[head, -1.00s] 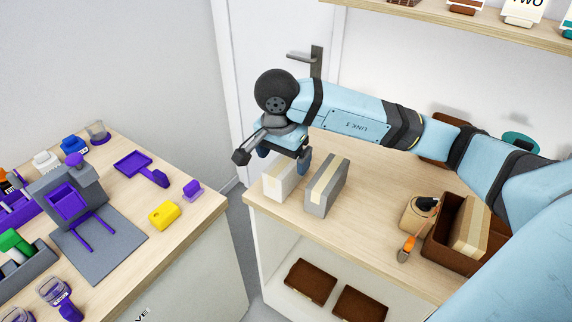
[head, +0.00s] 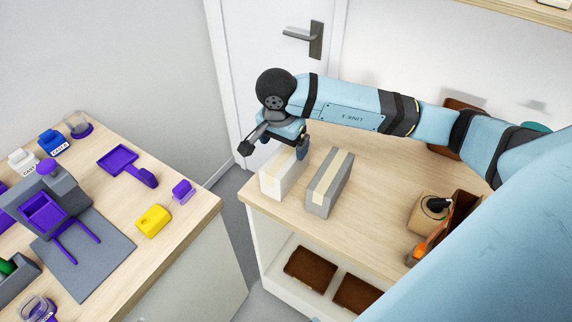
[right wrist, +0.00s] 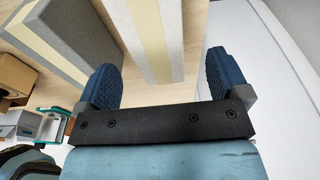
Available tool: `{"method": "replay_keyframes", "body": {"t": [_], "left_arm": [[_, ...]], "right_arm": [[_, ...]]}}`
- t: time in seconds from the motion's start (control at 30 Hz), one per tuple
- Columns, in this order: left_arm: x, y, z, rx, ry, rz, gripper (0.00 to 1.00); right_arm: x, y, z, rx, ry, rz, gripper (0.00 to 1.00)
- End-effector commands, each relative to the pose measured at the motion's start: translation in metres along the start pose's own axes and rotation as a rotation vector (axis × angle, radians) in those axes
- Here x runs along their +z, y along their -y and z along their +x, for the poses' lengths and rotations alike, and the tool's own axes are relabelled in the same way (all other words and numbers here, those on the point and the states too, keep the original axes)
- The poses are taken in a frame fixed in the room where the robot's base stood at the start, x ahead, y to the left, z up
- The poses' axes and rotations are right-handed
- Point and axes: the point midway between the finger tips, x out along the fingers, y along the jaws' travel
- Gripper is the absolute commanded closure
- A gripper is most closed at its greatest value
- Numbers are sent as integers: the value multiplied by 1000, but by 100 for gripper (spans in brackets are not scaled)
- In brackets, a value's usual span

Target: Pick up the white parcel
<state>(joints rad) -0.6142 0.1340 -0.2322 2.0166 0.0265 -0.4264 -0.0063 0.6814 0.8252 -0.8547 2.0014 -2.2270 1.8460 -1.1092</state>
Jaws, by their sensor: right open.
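The white parcel (head: 286,180), a box with a beige tape band, stands upright on the right-hand wooden bench near its left end. My right gripper (head: 284,143) is above and just behind it, partly over its top. In the right wrist view the open, empty gripper (right wrist: 160,78) has blue fingers, and the white parcel (right wrist: 174,40) shows beyond them, lined up with the gap. I cannot tell whether its top is between the fingers. My left gripper is not in view.
A grey parcel (head: 333,190) with a tape band stands close to the right of the white one. A brown box (head: 461,211) and a small tan container (head: 422,217) are farther right. The left bench (head: 187,219) is across a gap.

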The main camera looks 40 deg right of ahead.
Motion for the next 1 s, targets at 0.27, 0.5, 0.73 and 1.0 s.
{"method": "replay_keyframes", "body": {"t": [0.27,0.5,0.73,1.0], "left_arm": [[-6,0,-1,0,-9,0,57],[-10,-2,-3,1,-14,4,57],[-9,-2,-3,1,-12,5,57],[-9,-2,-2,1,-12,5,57]], "right_arm": [[1,-2,23,3,1,1,6],[4,-5,57,2,2,0,6],[3,-4,65,-1,-1,0,6],[3,-4,65,-1,-1,0,45]]}}
